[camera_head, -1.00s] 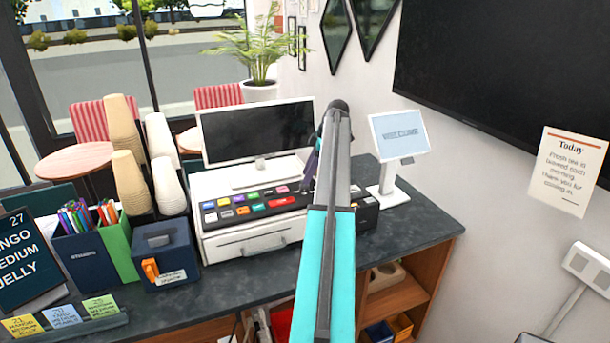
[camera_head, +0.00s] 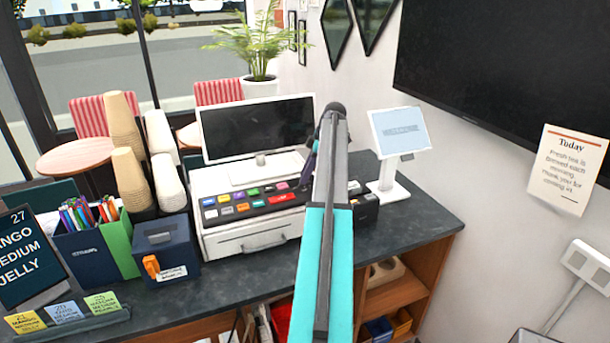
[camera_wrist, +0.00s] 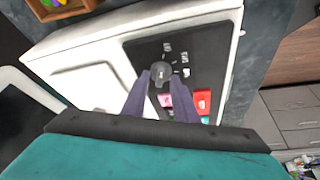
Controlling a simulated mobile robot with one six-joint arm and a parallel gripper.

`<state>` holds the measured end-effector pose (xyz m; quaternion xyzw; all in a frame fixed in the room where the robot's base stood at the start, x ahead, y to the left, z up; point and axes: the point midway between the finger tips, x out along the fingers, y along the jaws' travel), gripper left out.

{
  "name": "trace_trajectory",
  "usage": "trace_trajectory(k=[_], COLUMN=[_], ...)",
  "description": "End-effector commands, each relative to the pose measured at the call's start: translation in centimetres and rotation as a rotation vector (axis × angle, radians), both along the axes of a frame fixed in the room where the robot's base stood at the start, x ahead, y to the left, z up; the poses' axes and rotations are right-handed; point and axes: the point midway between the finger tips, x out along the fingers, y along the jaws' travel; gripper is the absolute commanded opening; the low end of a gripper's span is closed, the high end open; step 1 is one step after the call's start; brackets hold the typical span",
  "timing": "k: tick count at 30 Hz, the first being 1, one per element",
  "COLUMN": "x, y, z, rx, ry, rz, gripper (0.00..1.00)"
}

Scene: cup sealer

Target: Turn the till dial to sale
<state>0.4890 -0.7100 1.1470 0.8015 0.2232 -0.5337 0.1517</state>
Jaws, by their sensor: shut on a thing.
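The till (camera_head: 245,238) is a white register with rows of coloured keys, standing on the dark counter in the head view. The till dial (camera_wrist: 161,74) is a dark round knob on the black key panel (camera_wrist: 200,50) in the wrist view. Small white labels sit around it, too small to read. My gripper (camera_wrist: 160,78) has its two purple fingers on either side of the dial and is shut on it. In the head view my arm hides the dial and most of the gripper. Which label the dial points to cannot be told.
A monitor (camera_head: 258,128) stands behind the till keys. A small white display (camera_head: 398,133) stands right of my arm. A navy box (camera_head: 166,253), pen holder and cup stacks (camera_head: 122,125) fill the counter's left. Pink and red keys (camera_wrist: 207,99) lie near the fingers.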

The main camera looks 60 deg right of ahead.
Motion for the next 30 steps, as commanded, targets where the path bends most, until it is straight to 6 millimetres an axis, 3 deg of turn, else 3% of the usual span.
trace_trajectory(k=[11, 30], x=[-0.17, -0.31], y=[-0.19, 0.19], z=[-0.51, -0.49], rx=[0.009, 0.005], ry=[0.005, 0.005], rz=[-0.091, -0.581], gripper=[0.04, 0.04])
